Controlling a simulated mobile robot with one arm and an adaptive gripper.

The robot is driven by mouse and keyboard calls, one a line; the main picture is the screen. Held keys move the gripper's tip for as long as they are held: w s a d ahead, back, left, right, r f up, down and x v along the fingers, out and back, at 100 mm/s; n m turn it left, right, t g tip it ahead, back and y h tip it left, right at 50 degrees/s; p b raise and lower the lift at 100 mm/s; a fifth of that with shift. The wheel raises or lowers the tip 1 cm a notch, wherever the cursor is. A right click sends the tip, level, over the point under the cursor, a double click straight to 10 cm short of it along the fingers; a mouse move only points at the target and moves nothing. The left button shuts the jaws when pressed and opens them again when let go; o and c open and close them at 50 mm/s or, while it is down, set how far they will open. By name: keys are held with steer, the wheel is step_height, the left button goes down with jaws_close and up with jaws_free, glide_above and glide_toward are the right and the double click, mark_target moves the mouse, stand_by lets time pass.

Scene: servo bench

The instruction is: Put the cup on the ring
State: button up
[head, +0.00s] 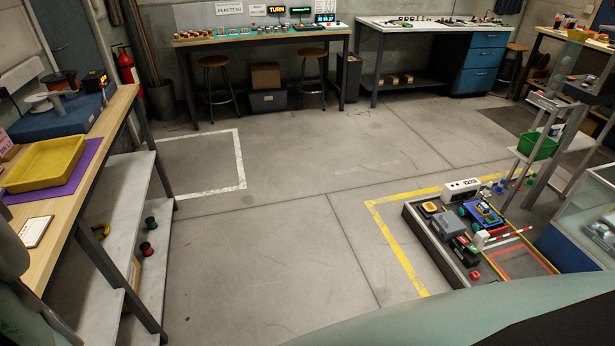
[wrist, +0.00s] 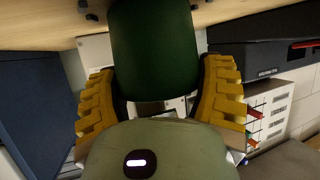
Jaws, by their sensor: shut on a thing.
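A dark green cup (wrist: 155,45) fills the top middle of the wrist view. The yellow ribbed fingers of my gripper (wrist: 160,72) are on both sides of it and shut on it. The cup's far end runs out of the top of the picture, so I cannot tell whether it touches anything. I cannot make out the ring in either view. My gripper and the cup do not show in the head view.
A wooden surface (wrist: 60,22) lies beyond the cup in the wrist view. In the head view, a bench with a yellow tray (head: 50,163) stands left, and a low platform with devices (head: 435,250) stands right. The middle floor (head: 270,240) is clear.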

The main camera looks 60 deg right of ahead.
steer(key=shift+f, duration=0.2)
steer(key=o, duration=1.2)
steer(key=shift+s+r, duration=0.1)
steer(key=shift+r, duration=0.2)
steer(key=shift+v, duration=1.65)
steer(key=b+v, duration=0.2)
steer(key=v, duration=0.6)
steer(key=shift+d, duration=0.3)
